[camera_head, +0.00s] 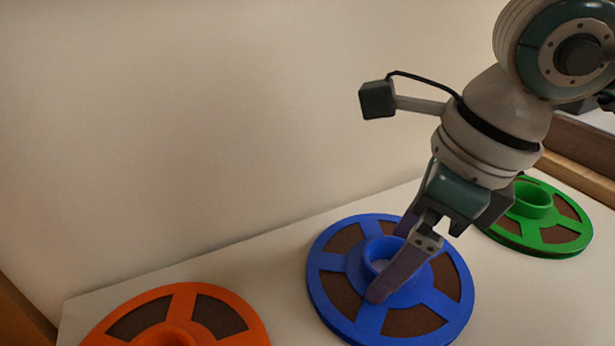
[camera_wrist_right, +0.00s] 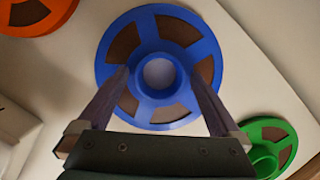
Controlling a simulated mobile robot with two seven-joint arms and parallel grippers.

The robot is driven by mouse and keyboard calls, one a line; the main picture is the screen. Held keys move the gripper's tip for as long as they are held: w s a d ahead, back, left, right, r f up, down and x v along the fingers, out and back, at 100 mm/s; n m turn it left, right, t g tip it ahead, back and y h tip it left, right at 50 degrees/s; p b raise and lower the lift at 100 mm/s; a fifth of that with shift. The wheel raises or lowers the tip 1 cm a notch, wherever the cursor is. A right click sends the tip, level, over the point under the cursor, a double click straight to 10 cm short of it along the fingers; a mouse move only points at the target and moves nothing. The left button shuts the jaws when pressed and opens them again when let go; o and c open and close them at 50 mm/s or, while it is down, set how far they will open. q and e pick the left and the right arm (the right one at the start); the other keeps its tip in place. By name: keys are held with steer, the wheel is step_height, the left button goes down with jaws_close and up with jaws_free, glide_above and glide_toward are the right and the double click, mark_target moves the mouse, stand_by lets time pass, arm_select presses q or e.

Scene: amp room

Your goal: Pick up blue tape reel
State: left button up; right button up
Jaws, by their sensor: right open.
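The blue tape reel (camera_head: 340,240) lies flat on the white surface, between an orange reel and a green one. It has a raised hollow hub in its middle and brown windows around it. My right gripper (camera_head: 392,262) is over the reel with its fingers pointing down, open and empty. In the right wrist view the blue reel (camera_wrist_right: 205,48) is ahead of the gripper (camera_wrist_right: 158,78), and the two fingers lie either side of the hub. I cannot tell whether a finger touches the reel. My left gripper is not in view.
An orange reel (camera_head: 243,310) lies at the front left, cut off by the picture's edge. A green reel (camera_head: 545,236) lies at the right, partly behind my right gripper. A plain wall (camera_head: 180,120) rises behind the white surface (camera_head: 280,265). Bare surface shows between the reels.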

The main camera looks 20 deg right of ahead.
jaws_close()
stand_by(0.7)
